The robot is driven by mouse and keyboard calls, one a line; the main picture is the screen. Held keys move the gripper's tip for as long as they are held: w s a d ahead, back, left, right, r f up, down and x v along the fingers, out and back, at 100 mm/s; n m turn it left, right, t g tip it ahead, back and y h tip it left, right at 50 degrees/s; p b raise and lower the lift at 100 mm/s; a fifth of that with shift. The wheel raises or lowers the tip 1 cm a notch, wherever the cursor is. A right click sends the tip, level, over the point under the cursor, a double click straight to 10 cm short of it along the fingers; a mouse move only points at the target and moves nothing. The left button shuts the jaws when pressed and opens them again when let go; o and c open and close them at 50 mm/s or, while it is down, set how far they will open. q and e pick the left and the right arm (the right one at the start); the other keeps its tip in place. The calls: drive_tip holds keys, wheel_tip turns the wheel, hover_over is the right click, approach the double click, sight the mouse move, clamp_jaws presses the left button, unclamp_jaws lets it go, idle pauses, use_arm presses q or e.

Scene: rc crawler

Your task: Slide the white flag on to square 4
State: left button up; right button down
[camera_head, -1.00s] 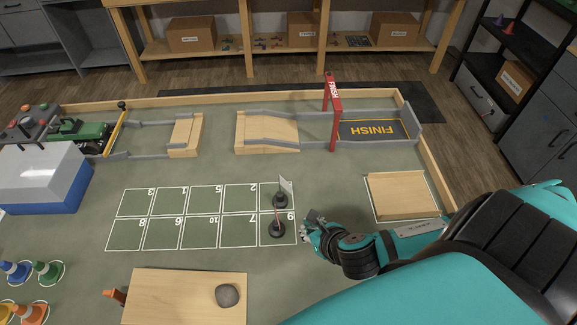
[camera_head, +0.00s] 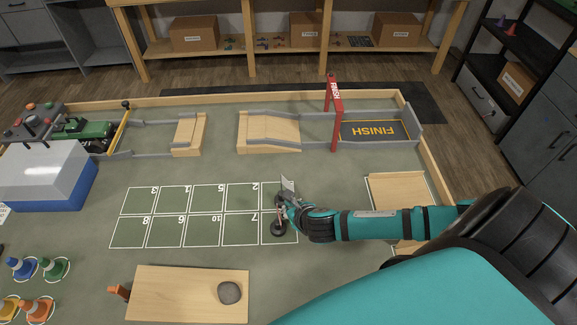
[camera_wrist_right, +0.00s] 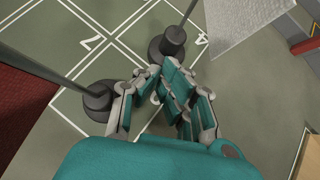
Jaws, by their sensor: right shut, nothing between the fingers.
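The white flag (camera_head: 287,184) stands upright at the top right square of the grid in the head view, its base mostly hidden by my right gripper (camera_head: 284,203). In the right wrist view its pale cloth (camera_wrist_right: 235,28) and dark round base show beside a number 4 (camera_wrist_right: 202,41). My right gripper (camera_wrist_right: 160,72) is shut and empty, its tips close to that base; I cannot tell whether they touch. A second flag, with dark red cloth (camera_wrist_right: 22,105), has its dark base (camera_head: 278,229) on the square below. My left gripper is not in view.
The numbered grid (camera_head: 205,214) lies left of my right gripper, its other squares empty. A wooden board with a grey stone (camera_head: 229,293) lies nearer. A ramp (camera_head: 268,130) and the red finish gate (camera_head: 334,118) stand beyond. Cones (camera_head: 53,268) stand at lower left.

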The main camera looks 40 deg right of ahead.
sight(283, 203)
drive_tip(key=shift+w, duration=0.2)
drive_tip(key=shift+w, duration=0.1)
drive_tip(key=shift+w+d+r+p, duration=0.15)
drive_tip(key=shift+w+p, duration=0.3)
drive_tip(key=shift+w, duration=0.7)
drive_tip(key=shift+w+f, duration=0.2)
drive_tip(key=shift+w, duration=0.15)
drive_tip(key=shift+s+d, duration=0.1)
drive_tip(key=shift+s, duration=0.05)
